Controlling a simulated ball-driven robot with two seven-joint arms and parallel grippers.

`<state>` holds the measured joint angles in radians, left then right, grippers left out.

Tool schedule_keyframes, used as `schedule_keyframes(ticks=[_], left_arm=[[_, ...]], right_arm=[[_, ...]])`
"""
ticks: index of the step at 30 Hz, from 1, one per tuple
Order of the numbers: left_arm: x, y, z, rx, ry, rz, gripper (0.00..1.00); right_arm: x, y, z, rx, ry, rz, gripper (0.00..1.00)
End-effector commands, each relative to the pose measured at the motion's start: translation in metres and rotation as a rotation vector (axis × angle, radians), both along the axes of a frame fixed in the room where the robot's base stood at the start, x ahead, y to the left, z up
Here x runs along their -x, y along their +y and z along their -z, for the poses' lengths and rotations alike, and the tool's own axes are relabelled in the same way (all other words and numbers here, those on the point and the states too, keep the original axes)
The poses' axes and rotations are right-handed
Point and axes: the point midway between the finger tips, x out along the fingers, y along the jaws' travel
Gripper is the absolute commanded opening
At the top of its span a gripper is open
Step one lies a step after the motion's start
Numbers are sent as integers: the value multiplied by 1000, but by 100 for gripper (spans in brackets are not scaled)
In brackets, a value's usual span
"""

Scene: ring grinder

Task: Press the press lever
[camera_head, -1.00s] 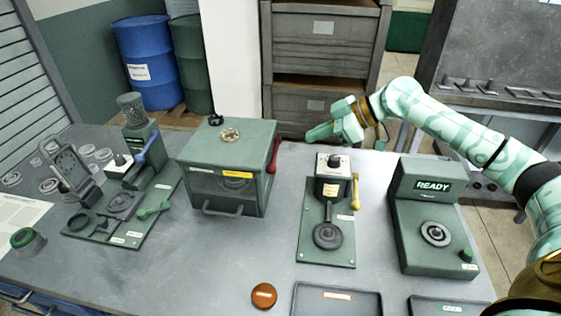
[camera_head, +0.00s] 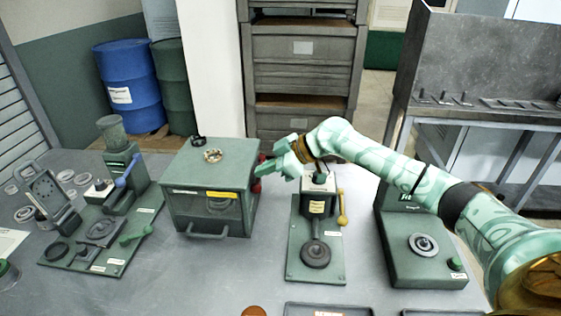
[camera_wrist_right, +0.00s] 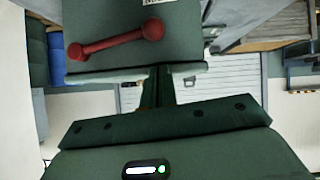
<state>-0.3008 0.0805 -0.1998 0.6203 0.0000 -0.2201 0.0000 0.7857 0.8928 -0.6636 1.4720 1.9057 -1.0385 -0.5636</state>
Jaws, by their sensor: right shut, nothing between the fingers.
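My right gripper (camera_head: 266,166) is shut and empty, reaching in from the right to the right side of the green box (camera_head: 209,176). The box's red lever (camera_head: 256,187) is partly hidden by the gripper in the head view. In the right wrist view the red lever (camera_wrist_right: 115,40) lies on the box's face, ahead and left of the shut fingers (camera_wrist_right: 158,75); contact is not clear. The middle green station (camera_head: 310,253) has a yellow lever (camera_head: 342,208) on its right side, below my right arm. The left station has a blue lever (camera_head: 127,171). No label marks the press lever legibly.
A metal ring (camera_head: 213,156) lies on top of the box. A green machine with a round seat (camera_head: 423,245) stands at right, its display partly hidden by my arm. Trays (camera_head: 328,309) lie at the front edge. Some bare table shows left of the middle station.

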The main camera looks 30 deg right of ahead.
Motion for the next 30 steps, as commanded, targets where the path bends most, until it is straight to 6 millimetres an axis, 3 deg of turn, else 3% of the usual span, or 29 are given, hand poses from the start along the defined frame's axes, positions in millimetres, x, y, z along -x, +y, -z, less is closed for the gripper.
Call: schedule_keyframes(ticks=[1, 6, 20, 30], left_arm=[[0, 0, 3, 0, 1, 0, 74], [0, 0, 6, 0, 2, 0, 74], [1, 0, 7, 0, 2, 0, 74], [8, 0, 38, 1, 20, 0, 74]], right_arm=[[-1, -1, 12, 1, 5, 2, 0], [-4, 0, 28, 1, 5, 1, 0], [-4, 0, 33, 5, -2, 1, 0], [-3, 1, 83, 205, -261, 0, 0]])
